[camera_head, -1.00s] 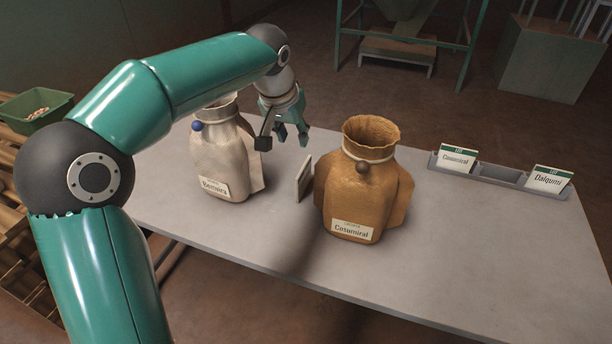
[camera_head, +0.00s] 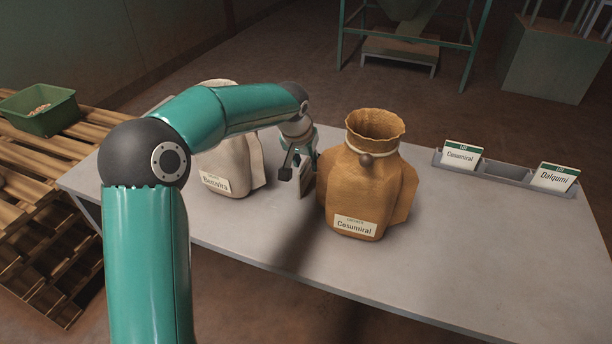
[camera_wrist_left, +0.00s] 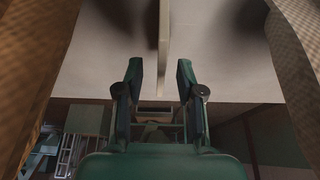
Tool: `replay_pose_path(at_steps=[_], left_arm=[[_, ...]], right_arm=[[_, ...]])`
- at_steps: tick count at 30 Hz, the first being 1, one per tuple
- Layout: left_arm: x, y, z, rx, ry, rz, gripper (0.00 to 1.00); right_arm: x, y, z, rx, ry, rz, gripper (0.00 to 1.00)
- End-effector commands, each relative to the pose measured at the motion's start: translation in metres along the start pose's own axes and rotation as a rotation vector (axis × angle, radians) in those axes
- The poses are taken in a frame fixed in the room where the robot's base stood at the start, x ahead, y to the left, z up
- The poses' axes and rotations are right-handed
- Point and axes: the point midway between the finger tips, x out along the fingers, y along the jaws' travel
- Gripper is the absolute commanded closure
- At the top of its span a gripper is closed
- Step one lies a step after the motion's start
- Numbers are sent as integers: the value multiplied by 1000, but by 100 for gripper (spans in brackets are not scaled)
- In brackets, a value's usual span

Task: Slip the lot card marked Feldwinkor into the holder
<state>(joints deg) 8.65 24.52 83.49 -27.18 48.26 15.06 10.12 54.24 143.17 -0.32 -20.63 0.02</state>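A thin pale card (camera_head: 306,182) stands upright on the table between two sacks; its face is not readable, so I cannot tell its name. The left wrist view shows it edge-on (camera_wrist_left: 164,40). My left gripper (camera_head: 300,172) is low over it, open, with a fingertip on each side of the card in the left wrist view (camera_wrist_left: 160,72); I see no clear contact. The grey holder (camera_head: 508,171) at the right of the table has a card marked Cosumiral (camera_head: 462,155) at its left end, one marked Dalqumi (camera_head: 553,177) at its right end, and a bare middle. My right gripper is not in view.
A brown sack labelled Cosumiral (camera_head: 365,190) stands close right of the gripper. A pale sack labelled Bemvira (camera_head: 228,165), partly behind my arm, stands close left. The table (camera_head: 470,250) is clear at front right. A green crate (camera_head: 42,112) sits on pallets at far left.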

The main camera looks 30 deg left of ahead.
Motion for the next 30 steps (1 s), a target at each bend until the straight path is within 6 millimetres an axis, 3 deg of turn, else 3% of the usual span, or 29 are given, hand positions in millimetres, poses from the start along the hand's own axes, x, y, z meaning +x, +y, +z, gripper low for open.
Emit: replay_pose_path(at_steps=[4, 30], left_arm=[[12, -1, 0, -2, 0, -1, 62], [16, -1, 2, -1, 0, 0, 62]], right_arm=[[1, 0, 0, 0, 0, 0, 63], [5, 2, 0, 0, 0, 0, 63]])
